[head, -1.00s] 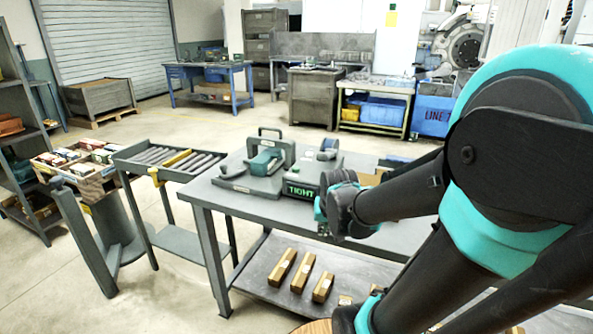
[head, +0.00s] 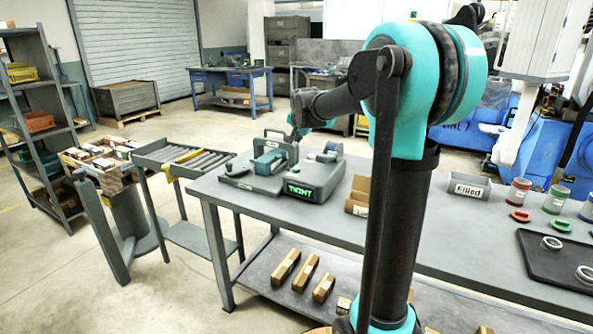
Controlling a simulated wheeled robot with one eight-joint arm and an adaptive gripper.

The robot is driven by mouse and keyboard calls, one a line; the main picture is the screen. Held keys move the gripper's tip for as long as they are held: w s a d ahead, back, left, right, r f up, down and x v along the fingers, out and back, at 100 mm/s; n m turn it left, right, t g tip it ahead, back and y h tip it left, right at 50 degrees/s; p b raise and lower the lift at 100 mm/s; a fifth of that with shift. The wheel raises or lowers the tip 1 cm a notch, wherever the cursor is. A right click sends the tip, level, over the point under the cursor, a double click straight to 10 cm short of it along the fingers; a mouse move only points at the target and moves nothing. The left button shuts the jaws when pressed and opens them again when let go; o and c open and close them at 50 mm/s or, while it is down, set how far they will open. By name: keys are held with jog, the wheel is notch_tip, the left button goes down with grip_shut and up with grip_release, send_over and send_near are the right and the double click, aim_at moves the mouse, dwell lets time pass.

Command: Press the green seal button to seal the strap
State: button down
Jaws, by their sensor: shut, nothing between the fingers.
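The strapping station (head: 268,181) stands on the left end of the grey workbench, with a dark handled frame and a teal tool body (head: 270,161). In front of it, a dark box (head: 313,181) carries a lit green display (head: 299,190) reading TIGHT. I cannot pick out the green seal button or the strap at this size. My gripper (head: 297,135) appears small at the end of my raised arm, above and behind the teal tool. It looks shut and empty. Whether it touches anything is not clear.
A roller stand (head: 183,157) and a bin of boxes (head: 100,156) are left of the workbench (head: 255,207). A cardboard box (head: 357,197), a Filled bin (head: 469,187) and a black tray (head: 553,262) sit to the right. My arm crosses the middle of the view.

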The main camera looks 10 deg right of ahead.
aim_at(297, 169)
dwell(0.3)
jog(key=shift+f, duration=4.45)
jog(key=shift+f, duration=0.4)
jog(key=shift+f, duration=0.5)
jog(key=shift+r, duration=0.95)
jog(key=shift+r, duration=0.1)
jog(key=shift+r, duration=2.4)
